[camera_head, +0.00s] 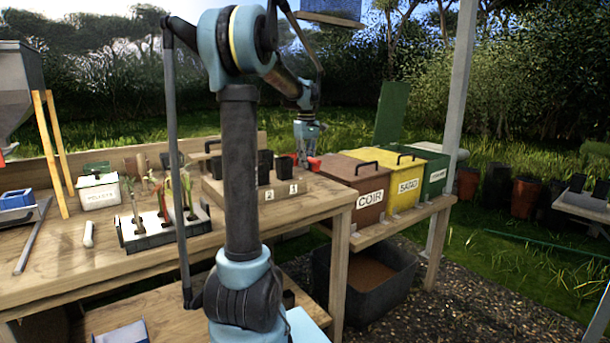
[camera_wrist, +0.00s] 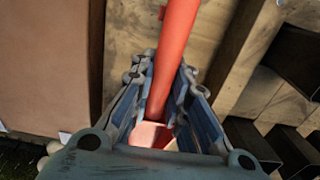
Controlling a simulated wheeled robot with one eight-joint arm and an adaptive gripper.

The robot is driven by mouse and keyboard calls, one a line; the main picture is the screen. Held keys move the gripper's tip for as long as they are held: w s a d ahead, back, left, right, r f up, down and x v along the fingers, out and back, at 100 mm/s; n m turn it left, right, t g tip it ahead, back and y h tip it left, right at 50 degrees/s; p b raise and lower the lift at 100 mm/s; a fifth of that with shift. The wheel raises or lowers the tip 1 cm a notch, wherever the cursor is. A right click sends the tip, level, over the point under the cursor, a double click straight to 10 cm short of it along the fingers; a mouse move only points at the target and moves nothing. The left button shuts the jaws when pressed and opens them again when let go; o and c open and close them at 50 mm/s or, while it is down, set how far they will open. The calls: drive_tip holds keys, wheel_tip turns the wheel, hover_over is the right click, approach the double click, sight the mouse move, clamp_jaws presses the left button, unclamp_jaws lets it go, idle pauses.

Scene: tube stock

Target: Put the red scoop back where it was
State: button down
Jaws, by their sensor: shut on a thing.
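The red scoop (camera_wrist: 177,55) is between the fingers of my gripper (camera_wrist: 165,120) in the wrist view. Its long red handle runs up and out of the top of that view. A paler red part shows low between the fingers. In the head view my gripper (camera_head: 308,138) hangs over the right end of the wooden bench (camera_head: 335,190). Red parts of the scoop (camera_head: 314,164) show just below the fingers, near the bench edge and left of the COIR bin. I cannot tell whether the scoop touches the bench.
A wooden tray (camera_head: 242,202) with black pots lies left of my gripper. A white tray (camera_head: 160,222) holds seedlings.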

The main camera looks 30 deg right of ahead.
drive_tip(key=shift+f, duration=2.3)
drive_tip(key=shift+f, duration=0.15)
drive_tip(key=c, duration=1.5)
unclamp_jaws()
drive_tip(key=shift+c, duration=0.2)
drive_tip(key=shift+r, duration=0.2)
wheel_tip(320, 180, up, 12)
drive_tip(key=shift+f, duration=0.1)
